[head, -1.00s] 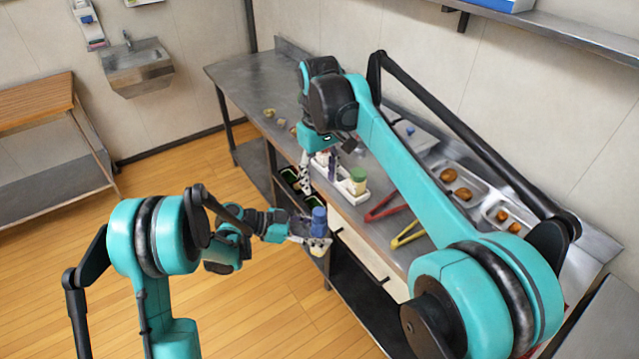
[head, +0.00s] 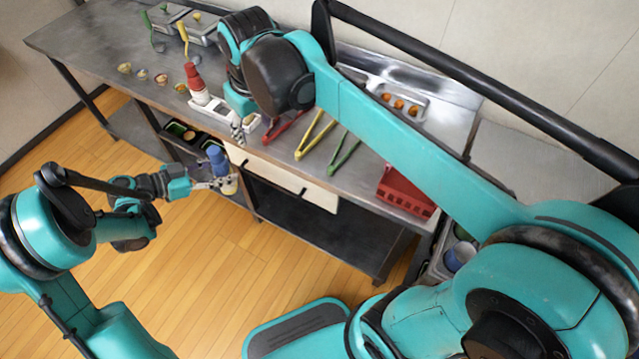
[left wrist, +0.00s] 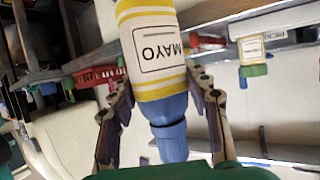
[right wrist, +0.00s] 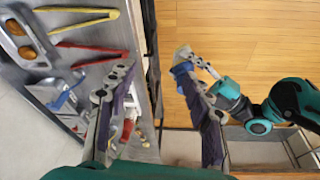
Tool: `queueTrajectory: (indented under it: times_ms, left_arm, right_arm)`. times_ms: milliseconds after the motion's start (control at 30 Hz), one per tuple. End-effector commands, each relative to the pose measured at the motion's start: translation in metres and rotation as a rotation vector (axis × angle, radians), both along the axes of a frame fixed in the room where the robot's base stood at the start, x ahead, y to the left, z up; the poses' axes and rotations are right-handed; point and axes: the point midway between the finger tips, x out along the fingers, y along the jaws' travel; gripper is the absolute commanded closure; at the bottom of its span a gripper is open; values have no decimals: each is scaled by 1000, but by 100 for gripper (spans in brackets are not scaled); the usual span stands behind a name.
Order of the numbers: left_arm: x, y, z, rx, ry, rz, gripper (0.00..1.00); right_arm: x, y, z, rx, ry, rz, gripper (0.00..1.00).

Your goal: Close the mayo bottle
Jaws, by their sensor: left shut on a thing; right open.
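The mayo bottle (head: 229,186) is yellow and white with a blue top (head: 217,158). My left gripper (head: 214,184) is shut around it in front of the counter, off the surface. In the left wrist view the MAYO label (left wrist: 157,50) faces the camera and the blue top (left wrist: 168,135) points down the picture. The top is on the bottle; I cannot tell whether it is tight. My right gripper (head: 238,130) is near the counter's front edge, above and slightly right of the bottle in the head view. In the right wrist view it is open and empty (right wrist: 155,85).
Red tongs (head: 282,128), yellow tongs (head: 314,136) and green tongs (head: 343,154) lie on the counter (head: 110,60). A red crate (head: 405,196) is at right. Floor in front is clear.

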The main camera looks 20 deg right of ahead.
Motion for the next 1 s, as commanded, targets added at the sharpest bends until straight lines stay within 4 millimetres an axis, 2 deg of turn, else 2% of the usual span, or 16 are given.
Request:
queueTrajectory:
  times_ms: [33,200,400,500,700,1000]
  left_arm:
    - [0,0,0,-1,0,0,63]
    - [0,0,0,-1,0,0,63]
    - [0,0,0,-1,0,0,63]
    - [0,0,0,-1,0,0,63]
    - [0,0,0,-1,0,0,63]
    - [0,0,0,-1,0,0,63]
  right_arm:
    - [-15,-12,-6,10,-30,-34,49]
    - [-55,-44,-30,41,-135,-139,49]
    - [-99,-73,-68,74,-250,-250,49]
    - [-114,-82,-84,86,-293,-292,49]
    - [-129,-90,-103,100,-342,-334,49]
    - [-131,-91,-105,102,-350,-340,49]
